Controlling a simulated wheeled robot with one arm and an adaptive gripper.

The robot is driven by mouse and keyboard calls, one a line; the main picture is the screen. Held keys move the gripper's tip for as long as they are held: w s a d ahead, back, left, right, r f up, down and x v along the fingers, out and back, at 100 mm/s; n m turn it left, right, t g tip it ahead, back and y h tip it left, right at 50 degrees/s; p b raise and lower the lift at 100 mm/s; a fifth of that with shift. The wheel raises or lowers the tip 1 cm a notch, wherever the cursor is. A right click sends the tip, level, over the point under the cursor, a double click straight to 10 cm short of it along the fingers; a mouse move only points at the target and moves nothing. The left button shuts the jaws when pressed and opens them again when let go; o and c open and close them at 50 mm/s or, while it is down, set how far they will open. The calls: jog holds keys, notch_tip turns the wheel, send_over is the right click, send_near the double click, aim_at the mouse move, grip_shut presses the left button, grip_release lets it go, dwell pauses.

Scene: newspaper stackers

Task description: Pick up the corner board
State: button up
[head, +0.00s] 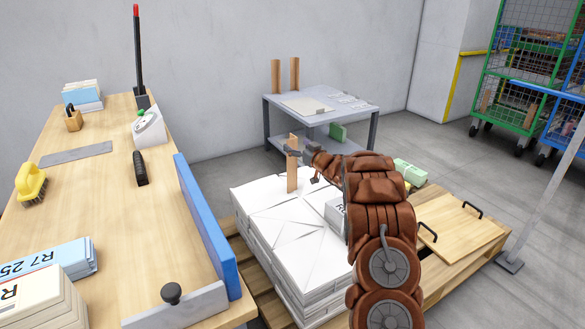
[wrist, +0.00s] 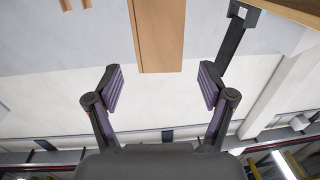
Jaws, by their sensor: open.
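A tan corner board (head: 292,176) stands upright on the white paper stack (head: 275,225) in the head view. My gripper (head: 297,152) is at its upper part, with the arm reaching in from the right. In the wrist view the corner board (wrist: 158,38) comes in from the top, and its end lies between the fingers with a clear gap on each side. My gripper (wrist: 162,82) is open and holds nothing. Two similar boards (head: 275,76) (head: 295,73) stand at the grey table behind.
The wooden workbench (head: 105,200) with a blue-edged side panel (head: 205,225) is left of the stack. A grey table (head: 320,103) stands behind. A wooden board with black handles (head: 455,225) lies to the right. Green and blue cage trolleys (head: 530,60) are at the far right.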

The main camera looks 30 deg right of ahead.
aim_at(292, 142)
jog(key=shift+w+b, duration=0.6)
jog(key=shift+w, duration=1.2)
grip_shut()
jog(key=shift+r, duration=0.1)
